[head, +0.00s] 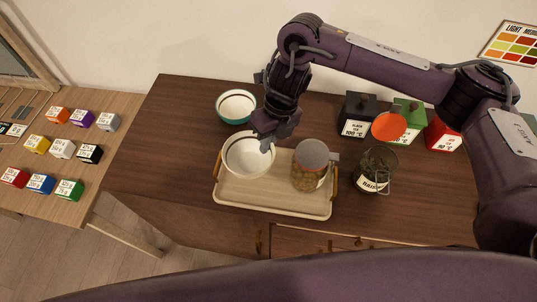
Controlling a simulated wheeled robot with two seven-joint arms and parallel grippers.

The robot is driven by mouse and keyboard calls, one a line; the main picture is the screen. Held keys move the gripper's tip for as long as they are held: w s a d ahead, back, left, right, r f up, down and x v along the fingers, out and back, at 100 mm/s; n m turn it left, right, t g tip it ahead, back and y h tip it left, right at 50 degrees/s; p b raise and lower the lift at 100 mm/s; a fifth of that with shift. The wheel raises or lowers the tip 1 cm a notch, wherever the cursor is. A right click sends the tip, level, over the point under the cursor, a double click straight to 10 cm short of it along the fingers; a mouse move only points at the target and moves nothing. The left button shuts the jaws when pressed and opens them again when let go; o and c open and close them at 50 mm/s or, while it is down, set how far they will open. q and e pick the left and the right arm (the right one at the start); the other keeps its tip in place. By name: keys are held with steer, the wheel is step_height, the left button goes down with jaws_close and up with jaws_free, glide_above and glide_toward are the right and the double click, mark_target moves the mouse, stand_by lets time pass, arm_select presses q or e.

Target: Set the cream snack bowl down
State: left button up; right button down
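The cream snack bowl (245,160) is upright and looks empty. It shows over the left part of a light wooden tray (272,203); I cannot tell whether its base touches the tray. My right gripper (267,145) points down at the bowl's upper right rim, with a fingertip over the inside of the bowl. The finger gap is hidden, so I cannot tell whether it grips the rim. My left gripper is not in view.
A jar with a grey lid (312,155) stands on the tray's right part. A teal-rimmed bowl (236,106) is behind. A glass jar (374,170) and black (358,113), green (409,112) and red (440,136) canisters stand right. The dark cabinet top (150,150) is clear at left.

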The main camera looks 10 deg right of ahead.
mark_target(268, 157)
step_height(268, 157, down, 4)
steer(key=shift+r, duration=0.25)
step_height(268, 157, down, 3)
steer(key=shift+r+p, duration=0.1)
steer(key=shift+p, duration=0.35)
steer(key=shift+f+b, duration=0.3)
steer(key=c, duration=1.6)
jaws_free()
steer(key=shift+c, duration=0.2)
steer(key=shift+r, duration=0.1)
steer(key=shift+r, duration=0.1)
